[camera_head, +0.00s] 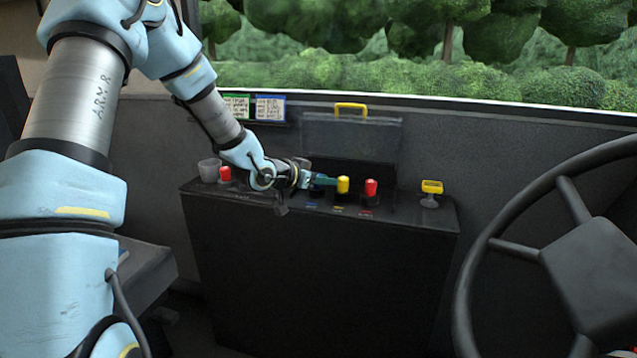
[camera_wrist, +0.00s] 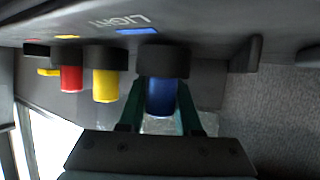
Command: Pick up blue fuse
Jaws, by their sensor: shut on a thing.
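The blue fuse (camera_wrist: 161,97) shows large in the wrist view, with its inner end at a black socket (camera_wrist: 163,59). My gripper (camera_wrist: 160,108) is shut on it, with one green finger along each side. In the head view my gripper (camera_head: 322,181) is at the console top, just left of the yellow fuse. There the blue fuse is mostly hidden by the gripper. I cannot tell any gap between fuse and socket.
The yellow fuse (camera_head: 343,185) and a red fuse (camera_head: 371,188) stand close to the right on the console (camera_head: 320,250). Another red fuse (camera_head: 225,174) and a grey cup (camera_head: 209,170) are at the left. A yellow-topped handle (camera_head: 431,188) and the steering wheel (camera_head: 520,248) are further right.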

